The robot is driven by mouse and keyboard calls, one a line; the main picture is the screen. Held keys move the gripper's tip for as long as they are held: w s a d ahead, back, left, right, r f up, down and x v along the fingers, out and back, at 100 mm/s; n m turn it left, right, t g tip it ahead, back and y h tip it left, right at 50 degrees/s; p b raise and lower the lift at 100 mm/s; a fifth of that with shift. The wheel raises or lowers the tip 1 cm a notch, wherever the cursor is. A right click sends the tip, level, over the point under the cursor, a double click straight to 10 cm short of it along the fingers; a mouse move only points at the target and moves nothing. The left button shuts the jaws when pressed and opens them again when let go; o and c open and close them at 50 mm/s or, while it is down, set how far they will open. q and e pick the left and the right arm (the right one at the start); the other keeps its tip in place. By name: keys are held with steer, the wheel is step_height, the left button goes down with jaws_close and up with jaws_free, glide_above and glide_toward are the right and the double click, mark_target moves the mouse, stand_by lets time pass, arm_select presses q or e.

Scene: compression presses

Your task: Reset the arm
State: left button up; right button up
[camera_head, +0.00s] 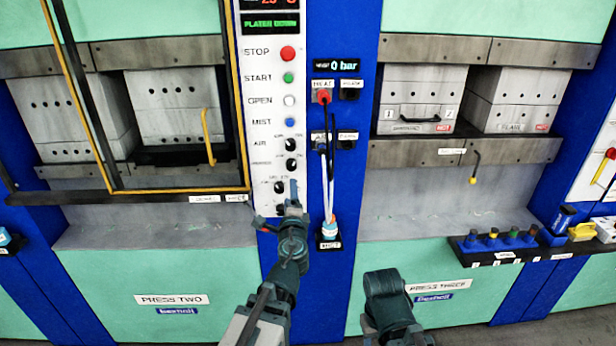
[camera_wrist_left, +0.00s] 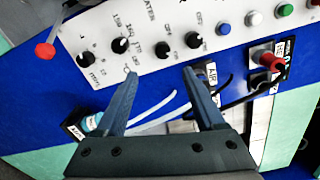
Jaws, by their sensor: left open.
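My left arm (camera_head: 290,250) reaches up from the bottom of the head view. Its gripper (camera_head: 291,192) is in front of the lower end of the white control panel (camera_head: 262,120), near the lowest black knobs. In the left wrist view the two blue-grey fingers of my left gripper (camera_wrist_left: 160,82) are spread apart with nothing between them. Their tips point at the panel's lower edge; I cannot tell if they touch it. A dark part of my right arm (camera_head: 385,290) shows at the bottom of the head view; its gripper is out of sight.
Press two (camera_head: 172,300) is on the left, with its yellow-edged guard frame (camera_head: 180,190). Press three (camera_head: 436,284) is on the right, with a shelf of several small items (camera_head: 500,242). Cables and a bottle (camera_head: 329,230) are just right of the left gripper. A red-ended lever (camera_wrist_left: 45,50) shows in the wrist view.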

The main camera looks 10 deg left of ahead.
arm_select(q)
steer(key=s+d+f+n+g, duration=0.3)
steer(key=s+f+n+g, duration=0.7)
steer(key=f, duration=0.4)
steer(key=s+d+f+n+g+h, duration=0.1)
steer(key=s+d+f+g+h, duration=0.1)
steer(key=s+d, duration=0.4)
steer(key=s+d+f+n+g+h, duration=0.2)
steer(key=s+d+f+g, duration=0.3)
steer(key=s, duration=0.4)
steer(key=shift+d+f+n, duration=0.3)
steer(key=shift+d+f, duration=0.05)
steer(key=shift+d, duration=0.4)
